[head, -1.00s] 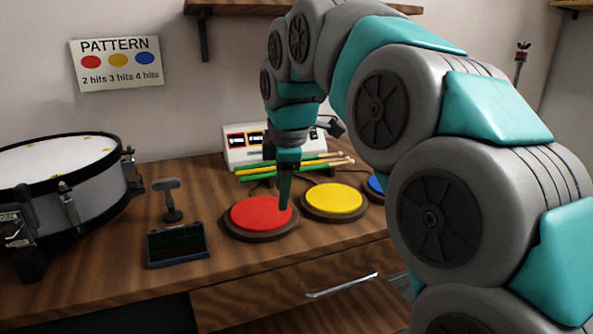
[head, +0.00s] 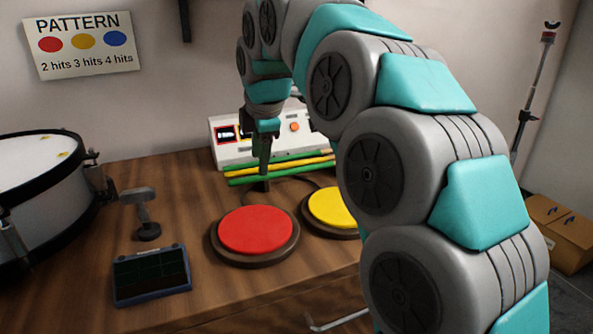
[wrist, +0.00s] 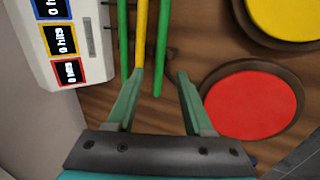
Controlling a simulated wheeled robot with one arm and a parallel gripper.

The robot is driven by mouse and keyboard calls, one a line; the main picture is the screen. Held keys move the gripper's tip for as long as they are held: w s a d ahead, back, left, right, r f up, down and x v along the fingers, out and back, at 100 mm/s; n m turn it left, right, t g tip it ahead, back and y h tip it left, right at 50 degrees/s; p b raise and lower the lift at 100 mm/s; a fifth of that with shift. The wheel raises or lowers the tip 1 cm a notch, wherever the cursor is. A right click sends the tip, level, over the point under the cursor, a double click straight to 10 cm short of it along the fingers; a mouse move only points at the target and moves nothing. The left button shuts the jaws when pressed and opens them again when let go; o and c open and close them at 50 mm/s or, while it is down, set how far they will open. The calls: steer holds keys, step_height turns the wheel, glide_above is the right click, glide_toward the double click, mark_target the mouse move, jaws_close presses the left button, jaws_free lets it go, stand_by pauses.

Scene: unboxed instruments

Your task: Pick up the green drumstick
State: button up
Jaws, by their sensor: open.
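Two green drumsticks lie side by side with a yellow drumstick (wrist: 141,30) between them. In the wrist view the green drumstick nearer the red pad (wrist: 161,45) runs down into the gap between my fingers. The other green drumstick (wrist: 123,35) lies left of the yellow one. In the head view the near green drumstick (head: 290,173) lies in front of the white console. My gripper (wrist: 160,74) is open and empty, pointing down by the sticks' left ends (head: 264,172). I cannot tell its exact height above them.
The red pad (head: 256,229) and yellow pad (head: 333,206) stand in front of the sticks. The white console (head: 232,152) is close behind them. A drum (head: 40,190), a small stand (head: 146,214) and a dark tablet (head: 151,273) are to the left.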

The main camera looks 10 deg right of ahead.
mark_target(256, 177)
steer(key=x, duration=0.4)
steer(key=shift+w+a+f, duration=0.1)
steer(key=shift+a+f, duration=0.15)
steer(key=shift+f, duration=0.1)
jaws_close()
